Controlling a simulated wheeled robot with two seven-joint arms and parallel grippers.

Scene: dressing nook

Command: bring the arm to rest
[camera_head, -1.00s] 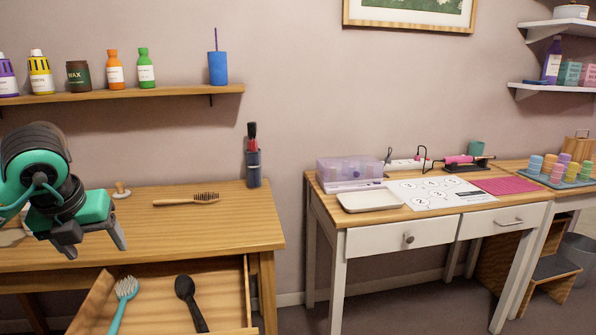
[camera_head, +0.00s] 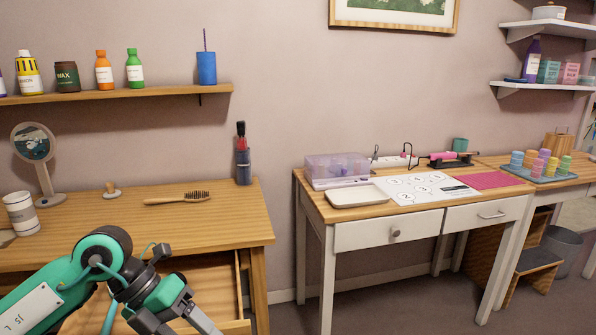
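My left arm comes in from the lower left, teal and black. Its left gripper (camera_head: 181,330) is at the bottom edge, in front of the open drawer (camera_head: 222,283) of the wooden table (camera_head: 215,227). Part of the gripper is cut off by the frame, and I cannot tell how far its fingers are apart. I see nothing held in the part that shows. The arm hides most of the drawer's inside. My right gripper is out of view.
A wooden hairbrush (camera_head: 178,198), a round mirror (camera_head: 35,143) and a white cup (camera_head: 20,212) stand or lie on the wooden table. A white desk (camera_head: 388,234) with a clear purple box (camera_head: 338,168) stands to the right. Floor shows between them.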

